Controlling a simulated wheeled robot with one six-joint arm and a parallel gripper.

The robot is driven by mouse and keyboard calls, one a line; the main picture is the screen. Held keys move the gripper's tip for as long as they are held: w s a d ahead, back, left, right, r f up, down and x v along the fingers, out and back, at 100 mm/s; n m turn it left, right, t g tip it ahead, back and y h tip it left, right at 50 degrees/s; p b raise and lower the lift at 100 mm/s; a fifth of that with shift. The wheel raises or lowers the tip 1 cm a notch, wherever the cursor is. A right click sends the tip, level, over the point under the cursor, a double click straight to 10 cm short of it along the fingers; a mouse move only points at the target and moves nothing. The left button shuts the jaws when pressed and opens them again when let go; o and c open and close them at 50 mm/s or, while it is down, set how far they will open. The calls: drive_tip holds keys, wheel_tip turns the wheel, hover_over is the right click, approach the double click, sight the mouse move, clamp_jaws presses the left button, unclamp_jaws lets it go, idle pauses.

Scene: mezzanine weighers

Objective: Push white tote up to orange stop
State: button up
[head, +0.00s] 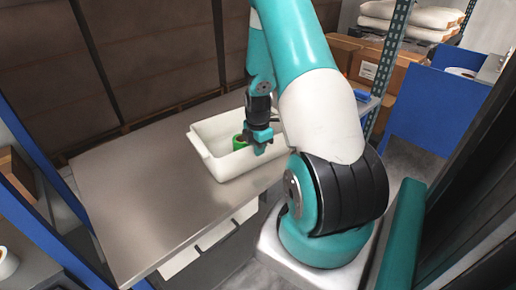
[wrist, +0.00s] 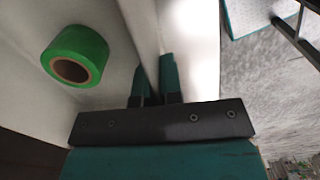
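The white tote (head: 208,166) is an open, shallow box standing on the grey table near its right edge. A green tape roll (head: 239,142) lies inside it; the roll also shows in the wrist view (wrist: 75,56). My gripper (head: 262,148) is down at the tote's right-hand wall. In the wrist view the fingers (wrist: 157,82) are close together, one on each side of the tote's wall (wrist: 140,28), and appear closed on it. In the head view my arm hides part of the tote's right end. No orange stop can be made out in either view.
The grey table (head: 130,200) is bare left of and in front of the tote. A brown panelled wall (head: 150,60) runs behind it. Blue shelving with cartons (head: 370,65) and white sacks (head: 410,17) stands at back right. A blue bin (head: 430,105) is further right.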

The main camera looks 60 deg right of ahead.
clamp_jaws()
drive_tip(key=shift+s, duration=1.25)
drive_tip(key=o, duration=0.6)
unclamp_jaws()
drive_tip(key=shift+r, duration=0.1)
wheel_tip(320, 180, up, 17)
drive_tip(key=shift+r+b, duration=0.15)
drive_tip(key=shift+b, duration=0.2)
drive_tip(key=shift+a, duration=0.1)
